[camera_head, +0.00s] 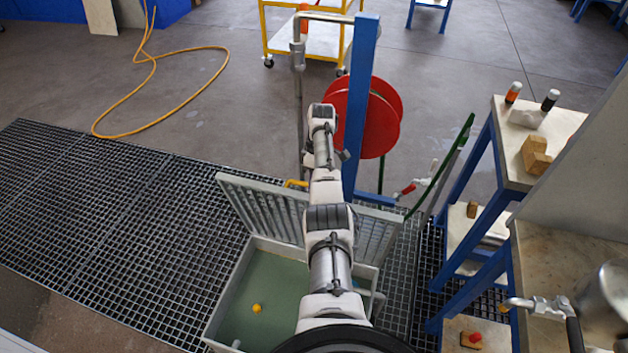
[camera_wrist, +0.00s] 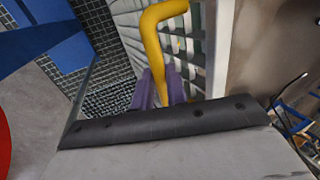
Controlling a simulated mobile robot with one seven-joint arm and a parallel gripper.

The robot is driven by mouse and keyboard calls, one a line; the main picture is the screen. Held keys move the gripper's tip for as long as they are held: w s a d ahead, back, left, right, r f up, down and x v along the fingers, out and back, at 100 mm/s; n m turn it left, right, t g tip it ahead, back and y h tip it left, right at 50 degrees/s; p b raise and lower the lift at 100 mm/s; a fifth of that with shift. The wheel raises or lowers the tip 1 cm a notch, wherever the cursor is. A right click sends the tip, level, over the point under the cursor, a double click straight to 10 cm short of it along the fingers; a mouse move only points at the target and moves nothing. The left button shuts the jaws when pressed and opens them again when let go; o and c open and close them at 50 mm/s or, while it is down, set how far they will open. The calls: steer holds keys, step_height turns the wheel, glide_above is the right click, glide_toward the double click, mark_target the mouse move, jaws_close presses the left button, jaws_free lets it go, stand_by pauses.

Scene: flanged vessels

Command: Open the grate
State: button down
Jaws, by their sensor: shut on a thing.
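The light grey slatted grate (camera_head: 262,208) stands raised and steeply tilted at the far edge of a pit (camera_head: 262,285). The opening of the pit is uncovered in front of it. A yellow bent handle (camera_head: 293,183) shows at the top of the grate, partly hidden by my arm. In the wrist view the handle (camera_wrist: 160,40) runs down between the purple fingers of my gripper (camera_wrist: 160,90), which is shut on it. The grate's slats (camera_wrist: 200,50) show beside the handle. My gripper is hidden behind my arm in the head view.
A blue post (camera_head: 362,100) with a red hose reel (camera_head: 385,120) stands just behind the grate. A blue-legged bench (camera_head: 490,215) is at the right. A yellow ball (camera_head: 257,308) lies in the pit. Dark floor grating (camera_head: 110,220) to the left is clear.

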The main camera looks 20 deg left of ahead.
steer(key=shift+s+d+f, duration=0.15)
steer(key=shift+s+f, duration=0.05)
steer(key=shift+f, duration=0.3)
steer(key=c, duration=1.8)
jaws_free()
steer(key=o, duration=0.4)
steer(key=shift+w+f, duration=0.15)
steer(key=shift+w, duration=0.05)
steer(key=shift+r, duration=0.3)
steer(key=b+v, duration=0.1)
steer(key=v, duration=1.2)
steer(key=shift+r, duration=0.35)
steer(key=shift+w, duration=0.15)
